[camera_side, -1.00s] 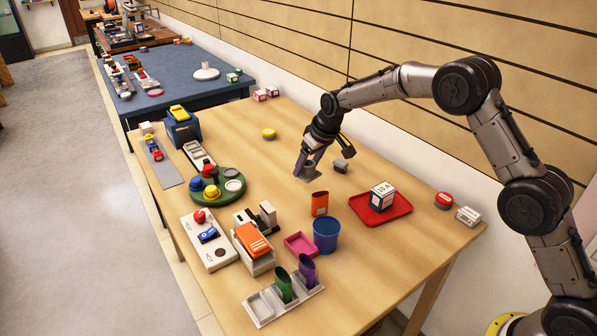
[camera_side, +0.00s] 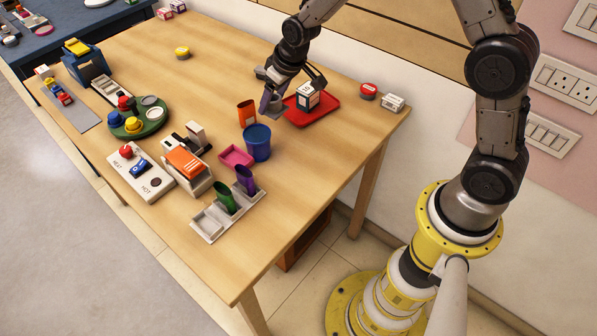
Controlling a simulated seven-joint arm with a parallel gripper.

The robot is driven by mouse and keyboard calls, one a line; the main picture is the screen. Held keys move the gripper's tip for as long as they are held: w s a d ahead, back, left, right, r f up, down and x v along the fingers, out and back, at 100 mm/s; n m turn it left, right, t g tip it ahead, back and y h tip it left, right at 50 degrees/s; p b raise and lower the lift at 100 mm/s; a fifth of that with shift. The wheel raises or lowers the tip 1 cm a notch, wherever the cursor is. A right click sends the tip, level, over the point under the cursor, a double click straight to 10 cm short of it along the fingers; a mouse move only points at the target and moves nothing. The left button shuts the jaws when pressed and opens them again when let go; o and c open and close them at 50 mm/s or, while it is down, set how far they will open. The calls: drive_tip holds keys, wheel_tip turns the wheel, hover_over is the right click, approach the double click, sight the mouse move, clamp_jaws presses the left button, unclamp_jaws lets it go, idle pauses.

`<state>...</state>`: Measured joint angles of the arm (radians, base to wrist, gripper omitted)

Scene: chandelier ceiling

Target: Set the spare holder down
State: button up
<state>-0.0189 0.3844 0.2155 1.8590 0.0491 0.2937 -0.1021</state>
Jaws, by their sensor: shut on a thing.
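My gripper (camera_side: 270,98) is shut on a small grey holder (camera_side: 277,111), the spare holder as far as I can tell. Purple-blue fingers show beside it and hide part of it. The gripper points down, between the orange cup (camera_side: 246,113) and the left edge of the red tray (camera_side: 325,115). The holder is low, close to the tabletop (camera_side: 330,160); whether it touches the table or the tray rim I cannot tell.
A blue bucket (camera_side: 258,144) stands just in front of the gripper. A white box (camera_side: 307,97) sits on the red tray. A pink dish (camera_side: 236,156) and a grey rack (camera_side: 211,219) with green and purple cups are nearer. The front right tabletop is clear.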

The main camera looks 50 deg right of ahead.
drive_tip(key=shift+m, duration=0.3)
drive_tip(key=s+f, duration=0.1)
drive_tip(key=s, duration=0.2)
drive_tip(key=s+f, duration=0.2)
drive_tip(key=s, duration=0.1)
drive_tip(key=s+f, duration=0.1)
drive_tip(key=s, duration=0.2)
drive_tip(key=shift+s+d+f, duration=0.25)
drive_tip(key=shift+s+f, duration=0.05)
drive_tip(key=shift+s, duration=0.1)
drive_tip(key=r, duration=0.2)
hover_over(297, 180)
drive_tip(key=s+d, duration=0.1)
drive_tip(key=shift+s+a, duration=0.25)
drive_tip(key=shift+a, duration=0.15)
drive_tip(key=shift+f, duration=2.5)
drive_tip(key=shift+f, duration=0.1)
drive_tip(key=o, duration=1.3)
